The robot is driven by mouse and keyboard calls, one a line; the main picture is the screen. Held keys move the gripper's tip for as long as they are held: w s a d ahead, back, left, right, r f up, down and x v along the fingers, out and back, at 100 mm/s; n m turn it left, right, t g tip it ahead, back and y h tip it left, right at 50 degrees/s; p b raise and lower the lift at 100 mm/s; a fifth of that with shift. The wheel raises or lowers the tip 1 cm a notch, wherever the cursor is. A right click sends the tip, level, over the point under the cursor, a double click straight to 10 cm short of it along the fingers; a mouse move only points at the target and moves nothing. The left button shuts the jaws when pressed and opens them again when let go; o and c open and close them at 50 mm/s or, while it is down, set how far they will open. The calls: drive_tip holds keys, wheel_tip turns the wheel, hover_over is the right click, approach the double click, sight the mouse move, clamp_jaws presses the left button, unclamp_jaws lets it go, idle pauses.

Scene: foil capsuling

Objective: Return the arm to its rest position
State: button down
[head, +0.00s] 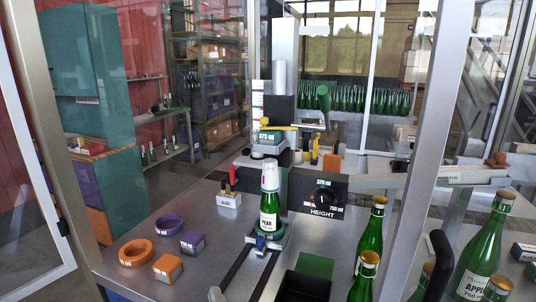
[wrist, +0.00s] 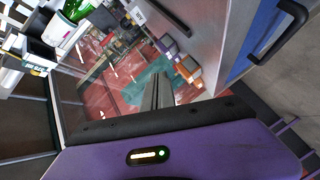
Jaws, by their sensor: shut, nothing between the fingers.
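My gripper (wrist: 157,76) shows in the wrist view, with its two dark fingers together and nothing between them. The gripper touches nothing that I can see. My arm and gripper cannot be made out in the head view. A green bottle (head: 268,212) with a white capped neck stands upright on the machine's base, below the column (head: 279,75).
The metal table (head: 185,235) holds orange (head: 136,252) and purple (head: 170,224) rings and matching blocks. Several green bottles (head: 370,242) stand at the right. Metal frame posts (head: 425,140) and a blue panel with a black handle (wrist: 283,32) border the space.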

drive_tip(key=s+d+f+m+h, duration=0.1)
drive_tip(key=s+d+m, duration=0.4)
drive_tip(key=s+d, duration=0.5)
drive_tip(key=s+d+m+h, duration=0.3)
drive_tip(key=s+d+m, duration=0.3)
drive_tip(key=s+d, duration=0.5)
drive_tip(key=s+d+f+m+h, duration=0.1)
drive_tip(key=s+d+m, duration=0.5)
drive_tip(key=s, duration=1.5)
drive_tip(key=d+h, duration=0.1)
drive_tip(key=d, duration=0.3)
drive_tip(key=shift+s+d+f+h+b, duration=0.2)
drive_tip(key=shift+s+f+h+b, duration=0.1)
drive_tip(key=shift+f+b, duration=0.05)
